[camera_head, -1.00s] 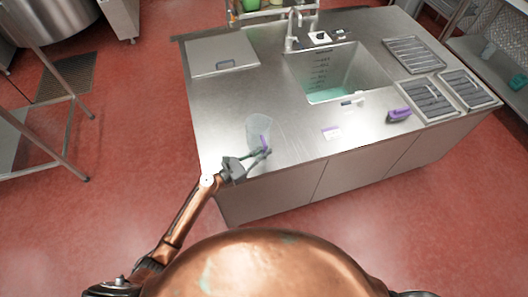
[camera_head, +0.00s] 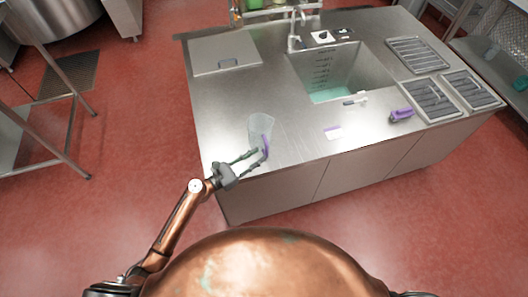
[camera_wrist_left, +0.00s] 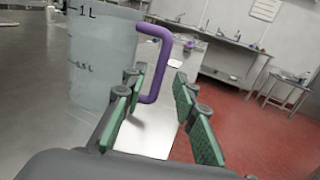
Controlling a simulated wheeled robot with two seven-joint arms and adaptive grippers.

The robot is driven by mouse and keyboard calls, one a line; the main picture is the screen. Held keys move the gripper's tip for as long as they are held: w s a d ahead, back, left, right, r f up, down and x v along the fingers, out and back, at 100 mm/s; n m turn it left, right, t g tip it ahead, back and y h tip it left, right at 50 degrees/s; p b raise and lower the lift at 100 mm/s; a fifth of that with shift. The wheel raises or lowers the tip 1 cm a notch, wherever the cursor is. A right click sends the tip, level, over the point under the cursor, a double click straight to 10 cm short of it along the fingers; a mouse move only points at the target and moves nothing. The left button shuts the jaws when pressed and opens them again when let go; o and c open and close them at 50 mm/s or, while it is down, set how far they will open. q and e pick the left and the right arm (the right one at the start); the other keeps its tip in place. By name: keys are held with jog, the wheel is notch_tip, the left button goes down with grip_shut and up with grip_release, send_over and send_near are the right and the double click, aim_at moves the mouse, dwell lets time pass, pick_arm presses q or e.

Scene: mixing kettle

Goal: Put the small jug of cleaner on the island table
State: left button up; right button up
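The small jug (camera_head: 260,128) is translucent, with graduation marks and a purple handle. It stands upright on the steel island table (camera_head: 225,105), near its front left edge. The jug also shows in the left wrist view (camera_wrist_left: 98,55), with its handle (camera_wrist_left: 161,65) ahead of and between the spread fingers. My left gripper (camera_head: 258,158) is open at the handle side of the jug, low over the table edge. In the left wrist view its green-padded fingers (camera_wrist_left: 160,110) are apart with nothing clamped. I cannot tell whether a finger touches the handle. My right gripper is not in view.
A sink (camera_head: 335,80) with a faucet is set in the island. A purple-handled item (camera_head: 401,115), a small white-and-purple item (camera_head: 333,132) and a white item (camera_head: 355,100) lie on the front half. Grated trays (camera_head: 430,98) are at the right.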

pick_arm(q)
jog(key=v, duration=0.7)
jog(key=shift+s+b, duration=0.1)
jog(key=shift+b, duration=0.2)
